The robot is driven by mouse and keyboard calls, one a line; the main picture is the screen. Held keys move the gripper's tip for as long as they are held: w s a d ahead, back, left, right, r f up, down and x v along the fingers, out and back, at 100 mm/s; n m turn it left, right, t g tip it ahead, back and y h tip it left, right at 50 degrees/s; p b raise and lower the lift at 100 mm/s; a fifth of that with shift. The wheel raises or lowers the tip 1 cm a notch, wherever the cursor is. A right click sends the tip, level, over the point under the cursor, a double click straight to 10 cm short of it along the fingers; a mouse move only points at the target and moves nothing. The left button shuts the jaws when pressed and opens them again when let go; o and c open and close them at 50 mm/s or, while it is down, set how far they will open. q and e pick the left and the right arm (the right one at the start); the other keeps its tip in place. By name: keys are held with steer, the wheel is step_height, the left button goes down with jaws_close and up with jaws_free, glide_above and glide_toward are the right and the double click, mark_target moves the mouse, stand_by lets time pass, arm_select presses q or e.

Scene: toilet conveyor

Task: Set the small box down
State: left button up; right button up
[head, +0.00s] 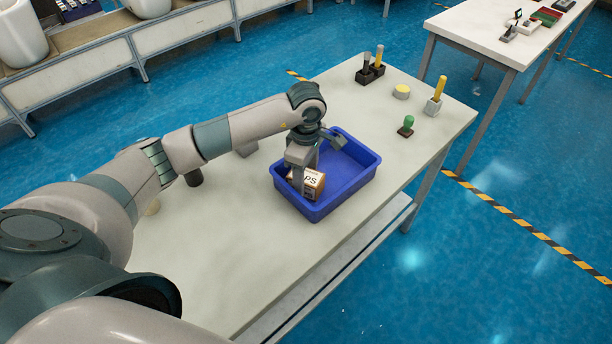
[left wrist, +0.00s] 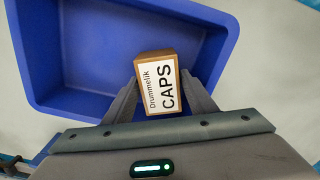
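The small box (head: 309,184) is brown with a white label reading "CAPS". It is inside the blue bin (head: 340,196), near the bin's near left side. My left gripper (head: 305,172) points down into the bin. In the left wrist view its two fingers lie against opposite sides of the box (left wrist: 160,85), so it appears shut on it. The blue bin (left wrist: 50,55) surrounds the box in that view. Whether the box touches the bin floor is hard to tell. My right gripper is not in view.
The bin stands on a pale table (head: 225,262). A green-handled stamp (head: 407,124), a yellow round item (head: 401,91), a holder with a yellow stick (head: 436,98) and a dark holder (head: 370,73) stand beyond it. The rest of the bin floor is bare.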

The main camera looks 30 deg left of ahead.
mark_target(306, 175)
arm_select(q)
steer(key=shift+r, duration=0.35)
steer(key=shift+r+b, duration=0.3)
steer(key=shift+r, duration=0.1)
step_height(306, 175, up, 11)
steer(key=b, duration=0.3)
steer(key=shift+b, duration=0.35)
